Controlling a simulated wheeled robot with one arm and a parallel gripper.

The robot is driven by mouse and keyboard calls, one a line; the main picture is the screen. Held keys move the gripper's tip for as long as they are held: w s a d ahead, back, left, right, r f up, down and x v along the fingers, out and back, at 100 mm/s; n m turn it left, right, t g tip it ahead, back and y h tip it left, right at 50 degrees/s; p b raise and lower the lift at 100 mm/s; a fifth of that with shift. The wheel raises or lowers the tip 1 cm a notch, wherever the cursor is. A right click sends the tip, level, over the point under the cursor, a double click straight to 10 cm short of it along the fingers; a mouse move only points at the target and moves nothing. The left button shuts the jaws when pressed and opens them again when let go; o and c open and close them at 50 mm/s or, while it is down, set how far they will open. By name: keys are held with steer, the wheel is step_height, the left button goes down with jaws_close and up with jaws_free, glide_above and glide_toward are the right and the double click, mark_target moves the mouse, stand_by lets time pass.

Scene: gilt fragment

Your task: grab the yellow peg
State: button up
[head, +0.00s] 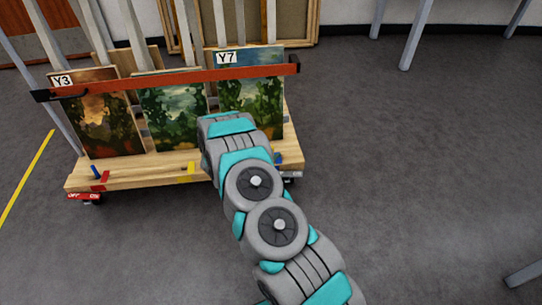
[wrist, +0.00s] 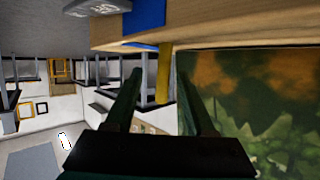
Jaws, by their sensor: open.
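The yellow peg (wrist: 163,76) shows in the wrist view, which looks upside down. It joins the wooden deck beside a blue patch (wrist: 145,20). My gripper (wrist: 160,66) is open, and the peg appears in the gap between its dark fingers, nearer the right one. I cannot tell how deep between the fingers it is. Nothing appears held. In the head view, my arm covers the gripper, and I cannot make out this peg. The wooden cart (head: 130,176) carries it.
Paintings stand on the cart, labelled Y3 (head: 62,81) and Y7 (head: 226,58), behind a red bar (head: 170,82). One painting (wrist: 265,110) fills the wrist view's right side. Grey floor (head: 410,170) is clear to the right.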

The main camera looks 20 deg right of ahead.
mark_target(276, 150)
steer(key=shift+x, duration=2.35)
steer(key=shift+w+a, duration=0.1)
steer(key=shift+a, duration=0.05)
jaws_close()
